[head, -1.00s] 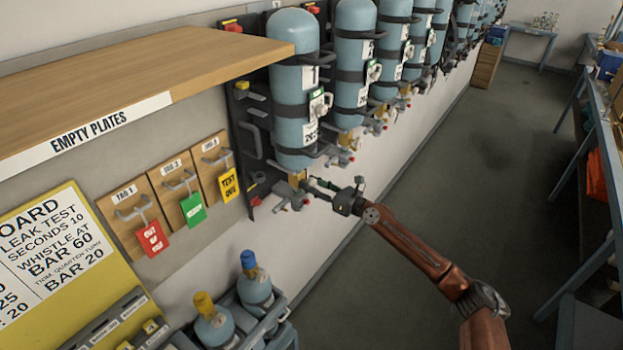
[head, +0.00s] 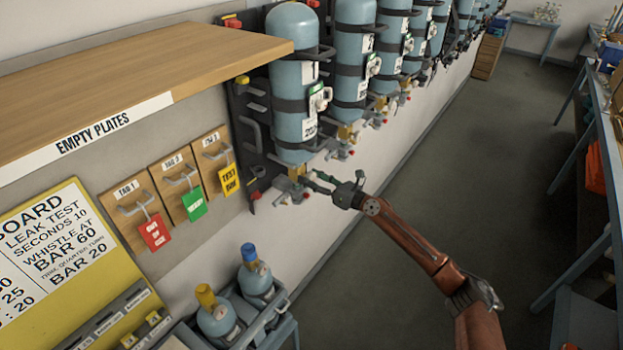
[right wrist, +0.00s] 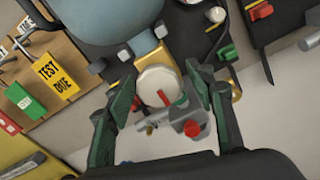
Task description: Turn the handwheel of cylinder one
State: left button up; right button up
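Cylinder one (head: 290,75) is a blue cylinder strapped upright to the wall rack, marked 1, the nearest of the row. Its valve (head: 288,193) hangs at its lower end. In the right wrist view the handwheel, a pale round disc (right wrist: 158,84), sits under the blue cylinder end (right wrist: 118,22). My right gripper (head: 312,181) reaches the valve from the right. In the right wrist view the right gripper (right wrist: 168,88) is open, with one green-grey finger on each side of the handwheel. I cannot tell whether either finger touches it. My left gripper is out of view.
A fitting with a red knob (right wrist: 193,129) sits just below the handwheel. Tag boards (head: 142,210) hang to the left. A wooden shelf (head: 180,65) juts out above left. Small cylinders (head: 255,278) stand in a rack below.

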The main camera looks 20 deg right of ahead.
jog(key=shift+s, duration=0.1)
jog(key=v, duration=1.1)
jog(key=shift+s+d, duration=0.3)
